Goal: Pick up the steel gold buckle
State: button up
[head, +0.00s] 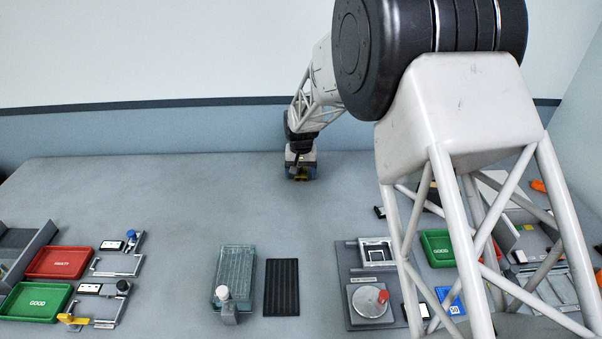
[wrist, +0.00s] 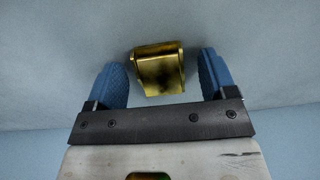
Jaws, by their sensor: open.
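The gold buckle (wrist: 159,70) is a shiny, boxy metal piece with dark patches. In the wrist view it lies between the two blue fingers of my gripper (wrist: 161,80), slightly beyond their tips at its top edge. Gaps show on both sides, so the fingers do not touch it. My gripper is open. The rest of the buckle is hidden there.
The table (head: 170,200) is clear around my gripper. Nearer stand a red tray (head: 60,262), a green tray (head: 36,301), a clear ribbed box (head: 233,272), a black ribbed mat (head: 281,287) and a grey fixture (head: 370,300). My arm hides part of the right side.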

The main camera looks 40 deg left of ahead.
aim_at(301, 172)
jog(key=c, duration=1)
jog(key=shift+r, duration=0.1)
jog(key=shift+r, duration=1.4)
jog(key=shift+s+d+r, duration=0.1)
jog(key=shift+d+r, duration=0.05)
jog(key=shift+r, duration=0.2)
jog(key=s+d, duration=0.3)
jog(key=d, duration=0.1)
jog(key=s+d+r, duration=0.1)
jog(key=s+d, duration=0.2)
jog(key=d, duration=0.1)
jog(key=s+d, duration=0.3)
jog(key=d, duration=0.1)
jog(key=shift+s+d+r, duration=0.1)
jog(key=shift+d+r, duration=0.05)
jog(key=shift+d, duration=0.2)
